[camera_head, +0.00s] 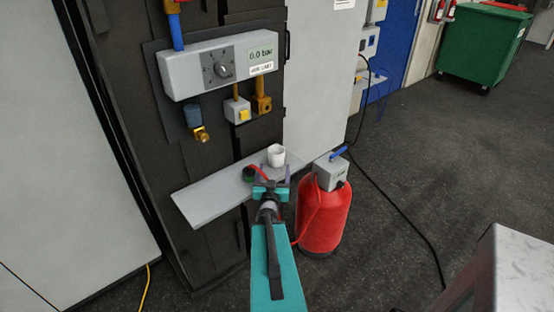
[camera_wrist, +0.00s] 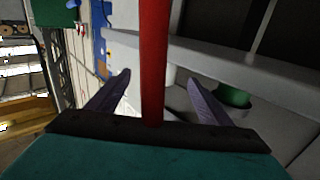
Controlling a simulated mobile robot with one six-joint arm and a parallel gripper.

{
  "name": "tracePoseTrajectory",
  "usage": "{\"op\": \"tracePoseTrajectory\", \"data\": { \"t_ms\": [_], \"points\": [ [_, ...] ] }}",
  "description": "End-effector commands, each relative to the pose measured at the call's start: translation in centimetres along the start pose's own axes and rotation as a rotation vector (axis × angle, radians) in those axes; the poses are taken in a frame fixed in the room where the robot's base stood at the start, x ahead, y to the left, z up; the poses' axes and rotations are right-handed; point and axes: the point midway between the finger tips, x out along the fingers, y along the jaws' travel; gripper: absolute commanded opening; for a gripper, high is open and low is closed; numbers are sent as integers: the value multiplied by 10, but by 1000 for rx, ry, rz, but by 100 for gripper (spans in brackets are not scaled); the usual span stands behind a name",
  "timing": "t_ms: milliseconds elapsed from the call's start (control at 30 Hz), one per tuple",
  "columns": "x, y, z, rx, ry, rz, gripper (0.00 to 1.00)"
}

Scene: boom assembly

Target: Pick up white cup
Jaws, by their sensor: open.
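The white cup (camera_head: 276,155) stands upright on the grey shelf (camera_head: 215,197), near its right end. My gripper (camera_head: 271,179) is in front of the shelf, on the near side of the cup. In the wrist view my gripper (camera_wrist: 159,79) has its two purple fingers spread apart. A red hose (camera_wrist: 154,60) crosses the picture between them, close to the camera; I cannot tell whether it touches a finger. A pale piece beside the hose may be the cup, mostly hidden. The fingers do not hold the cup.
A dark green round object (camera_head: 249,174) with the red hose sits on the shelf left of the cup. A red tank (camera_head: 324,218) stands on the floor to the right. A grey gauge box (camera_head: 218,64) hangs above the shelf. Open floor lies farther right.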

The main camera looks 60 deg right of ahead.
Motion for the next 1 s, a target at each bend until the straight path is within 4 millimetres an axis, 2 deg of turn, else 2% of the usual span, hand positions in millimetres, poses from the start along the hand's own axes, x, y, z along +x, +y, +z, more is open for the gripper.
{"op": "tracePoseTrajectory", "data": {
  "t_ms": [1000],
  "points": [
    [28, 2, 3, 1, 1, 3, 73]
  ]
}}
